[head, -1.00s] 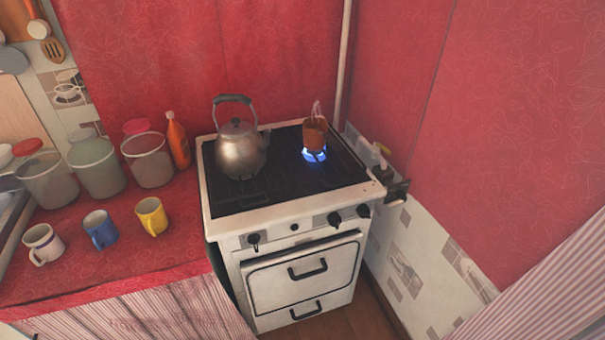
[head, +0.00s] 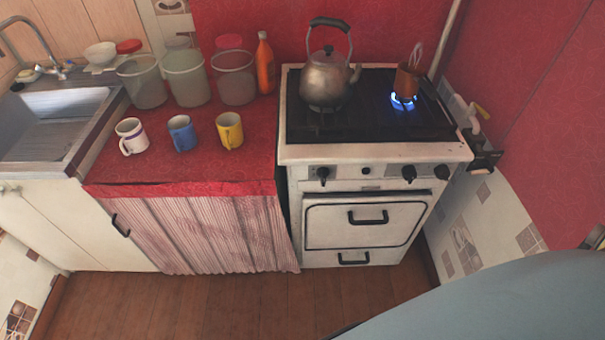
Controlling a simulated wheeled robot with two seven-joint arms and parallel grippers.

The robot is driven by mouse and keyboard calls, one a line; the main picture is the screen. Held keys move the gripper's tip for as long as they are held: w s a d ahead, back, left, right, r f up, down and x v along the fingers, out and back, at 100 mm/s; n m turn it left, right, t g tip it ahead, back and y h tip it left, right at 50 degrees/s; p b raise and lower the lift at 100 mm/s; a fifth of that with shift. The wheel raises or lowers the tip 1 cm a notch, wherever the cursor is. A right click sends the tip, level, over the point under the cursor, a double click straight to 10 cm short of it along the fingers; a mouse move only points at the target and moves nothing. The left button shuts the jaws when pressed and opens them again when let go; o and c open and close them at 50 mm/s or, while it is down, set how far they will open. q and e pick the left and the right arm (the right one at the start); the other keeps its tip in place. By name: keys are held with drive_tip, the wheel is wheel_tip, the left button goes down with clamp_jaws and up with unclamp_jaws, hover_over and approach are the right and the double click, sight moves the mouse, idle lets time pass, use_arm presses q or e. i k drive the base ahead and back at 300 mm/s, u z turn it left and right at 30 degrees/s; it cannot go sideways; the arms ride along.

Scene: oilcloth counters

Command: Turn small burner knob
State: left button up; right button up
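The white stove (head: 375,153) stands right of the counter. Its front panel carries black knobs: a left knob (head: 323,174), a middle-right knob (head: 409,174) and a far-right knob (head: 442,172). A smaller dark round part (head: 366,171) sits between the left and middle-right knobs. A blue flame (head: 403,103) burns at the right of the cooktop, under a small copper pot (head: 408,82). A metal kettle (head: 326,80) stands on the left of the cooktop, with no flame visible under it. Neither of my grippers is in view.
The red-covered counter (head: 205,165) holds several mugs, jars and an orange bottle (head: 265,63). A sink (head: 50,125) is at far left. A dark fixture (head: 485,153) sits beside the stove's right side. The wooden floor (head: 200,305) in front is clear.

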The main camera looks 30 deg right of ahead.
sight(441, 172)
drive_tip(key=u, duration=0.25)
drive_tip(key=k, duration=1.45)
drive_tip(key=z, duration=1.05)
